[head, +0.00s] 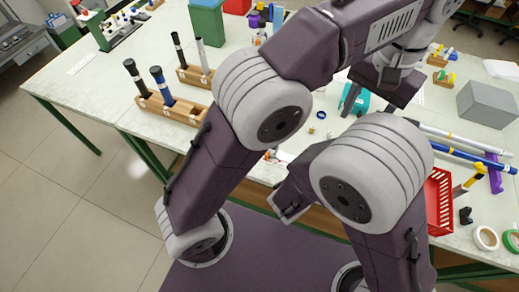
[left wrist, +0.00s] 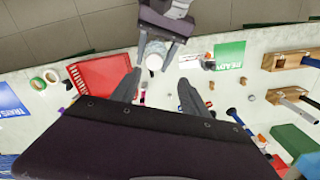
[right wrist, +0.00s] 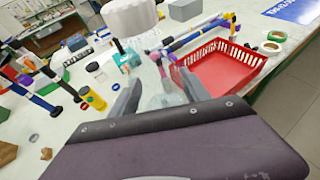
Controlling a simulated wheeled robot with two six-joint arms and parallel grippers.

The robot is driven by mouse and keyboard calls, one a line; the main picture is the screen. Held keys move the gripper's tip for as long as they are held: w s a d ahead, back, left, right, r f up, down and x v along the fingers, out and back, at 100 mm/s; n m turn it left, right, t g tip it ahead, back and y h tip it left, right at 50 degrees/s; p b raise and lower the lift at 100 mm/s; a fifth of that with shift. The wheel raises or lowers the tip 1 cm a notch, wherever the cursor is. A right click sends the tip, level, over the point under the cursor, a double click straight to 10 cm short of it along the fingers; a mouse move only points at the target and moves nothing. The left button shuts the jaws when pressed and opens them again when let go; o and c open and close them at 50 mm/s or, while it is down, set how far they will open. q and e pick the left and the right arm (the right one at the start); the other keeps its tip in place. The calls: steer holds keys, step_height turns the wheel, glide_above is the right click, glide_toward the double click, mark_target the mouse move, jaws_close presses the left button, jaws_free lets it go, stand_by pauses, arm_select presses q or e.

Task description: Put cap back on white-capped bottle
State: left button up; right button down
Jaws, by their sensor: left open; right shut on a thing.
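My right gripper (right wrist: 160,86) is shut on a pale, see-through bottle (right wrist: 168,101), seen between its fingers in the right wrist view. In the left wrist view the right gripper (left wrist: 156,45) is at the top, with a white round top (left wrist: 154,62) between its fingers. I cannot tell whether this is a cap or the bottle's bare top. My left gripper (left wrist: 158,82) is open with nothing clearly between its fingers; the white round top shows just beyond them. In the head view my arms hide the bottle. I cannot make out a separate loose cap.
A red basket (right wrist: 222,68) stands beside the right gripper. A yellow jar (right wrist: 93,98) and a teal dispenser (right wrist: 127,60) are on the table. Wooden racks with rods (head: 172,106) stand at the left. Tape rings (head: 486,238) lie at the front right. Small parts lie scattered mid-table.

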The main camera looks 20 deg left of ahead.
arm_select(q)
steer(key=w+a+f+n, duration=0.2)
steer(key=w+a+f, duration=0.1)
steer(key=a+f, duration=0.85)
steer(key=s+a+f+n+t, duration=0.1)
steer(key=s+a+f+n, duration=0.1)
steer(key=s+a+f, duration=0.8)
steer(key=a+f, duration=0.1)
steer(key=a, duration=0.2)
steer(key=shift+f+n, duration=0.4)
steer(key=shift+s, duration=0.1)
